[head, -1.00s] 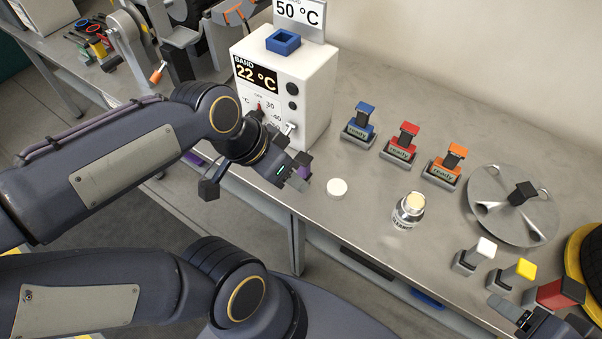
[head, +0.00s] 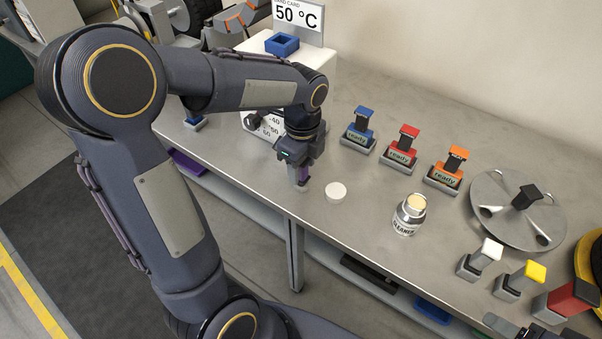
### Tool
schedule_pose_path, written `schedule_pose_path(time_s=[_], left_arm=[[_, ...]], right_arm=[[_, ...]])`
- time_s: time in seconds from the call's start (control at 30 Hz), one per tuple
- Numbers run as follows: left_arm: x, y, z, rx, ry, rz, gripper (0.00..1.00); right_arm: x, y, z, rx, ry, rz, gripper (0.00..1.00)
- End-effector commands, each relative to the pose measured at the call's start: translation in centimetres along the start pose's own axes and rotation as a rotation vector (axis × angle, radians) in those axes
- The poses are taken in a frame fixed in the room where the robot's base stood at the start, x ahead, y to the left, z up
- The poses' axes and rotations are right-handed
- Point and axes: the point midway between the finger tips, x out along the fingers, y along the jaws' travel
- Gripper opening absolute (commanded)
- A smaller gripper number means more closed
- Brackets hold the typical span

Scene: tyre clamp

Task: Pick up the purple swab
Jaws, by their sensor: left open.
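The purple swab (head: 304,174) stands on the bench near its front edge, left of the white round lid. Only a small purple part shows; the rest is hidden by my gripper. My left gripper (head: 299,181) points down right over the swab, with its fingers at the purple part. It is open; whether both fingers straddle the swab is hard to see. My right gripper (head: 503,326) only peeks in at the lower right edge, cut off by the frame.
A white round lid (head: 336,192) lies close to the right of the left gripper. A cleaner bottle (head: 408,216) stands further right. Blue (head: 359,132), red (head: 401,148) and orange (head: 446,168) holders line the back. The white heater box (head: 322,62) is behind my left arm.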

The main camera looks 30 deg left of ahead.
Motion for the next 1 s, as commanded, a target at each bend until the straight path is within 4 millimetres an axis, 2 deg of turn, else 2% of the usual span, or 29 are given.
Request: schedule_pose_path(time_s=[0.1,0.2,0.47,0.8,1.0], left_arm=[[2.0,0.3,0.0,0.001,0.001,0.005,0.49],[2.9,0.2,0.1,-0.001,0.001,0.002,0.49],[3.1,0.2,0.1,-0.001,0.001,0.000,0.49],[3.0,0.2,0.1,-0.001,0.001,0.000,0.06],[3.0,0.2,0.1,-0.001,0.001,-0.001,0.06]], right_arm=[[0.2,0.1,0.1,0.000,0.000,0.000,0.65],[0.3,0.1,0.2,0.000,0.000,0.000,0.65],[0.3,0.1,0.1,0.000,0.000,0.000,0.65],[0.3,0.1,0.1,0.000,0.000,0.000,0.65],[0.3,0.1,0.1,0.000,0.000,0.000,0.65]])
